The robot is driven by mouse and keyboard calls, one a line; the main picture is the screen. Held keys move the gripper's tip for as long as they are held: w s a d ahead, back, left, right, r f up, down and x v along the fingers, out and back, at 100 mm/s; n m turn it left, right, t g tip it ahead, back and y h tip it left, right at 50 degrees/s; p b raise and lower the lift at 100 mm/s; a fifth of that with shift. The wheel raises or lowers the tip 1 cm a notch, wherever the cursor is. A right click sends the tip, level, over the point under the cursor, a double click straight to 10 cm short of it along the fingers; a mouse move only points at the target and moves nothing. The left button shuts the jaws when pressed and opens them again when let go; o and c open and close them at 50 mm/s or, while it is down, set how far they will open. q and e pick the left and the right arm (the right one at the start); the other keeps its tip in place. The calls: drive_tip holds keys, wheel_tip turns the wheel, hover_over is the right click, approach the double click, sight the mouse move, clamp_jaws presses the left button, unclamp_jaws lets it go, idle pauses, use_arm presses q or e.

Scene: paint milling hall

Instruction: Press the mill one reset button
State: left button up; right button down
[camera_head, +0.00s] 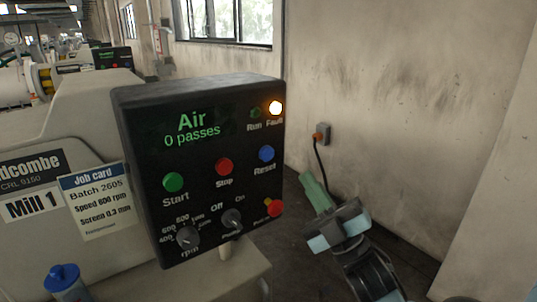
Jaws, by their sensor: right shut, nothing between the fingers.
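The blue Reset button (266,153) is on the black control panel (145,180) of Mill 1, at the upper right of its face. The Fault lamp (275,108) above it glows amber-white; the Run lamp (256,113) is dark. My right gripper (308,180) comes in from the lower right. Its pale green fingers are shut and empty. They point up and left, and in the picture lie right of and below the Reset button, apart from it. My left gripper is not in view.
The panel also has a green Start button (173,182), a red Stop button (223,167), two knobs and a red emergency-stop button (274,208). The display reads "Air 0 passes". A blue-capped container (63,279) stands lower left. A stained wall (400,110) stands right.

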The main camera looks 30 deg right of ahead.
approach(268, 149)
wheel_tip(268, 149, up, 4)
drive_tip(key=w+a, duration=0.1)
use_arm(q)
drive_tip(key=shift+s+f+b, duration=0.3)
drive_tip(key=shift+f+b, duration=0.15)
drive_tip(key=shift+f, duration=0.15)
use_arm(e)
drive_tip(key=shift+w+r, duration=0.25)
drive_tip(key=shift+w, duration=0.55)
drive_tip(key=shift+w, duration=0.15)
idle(0.9)
drive_tip(key=shift+w+a, duration=0.1)
drive_tip(key=shift+w, duration=0.15)
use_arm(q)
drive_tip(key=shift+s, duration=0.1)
use_arm(e)
drive_tip(key=shift+w, duration=0.45)
idle(0.7)
drive_tip(key=shift+s, duration=0.2)
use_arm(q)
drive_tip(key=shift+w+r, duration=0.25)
use_arm(e)
drive_tip(key=shift+s, duration=0.7)
drive_tip(key=shift+s, duration=0.1)
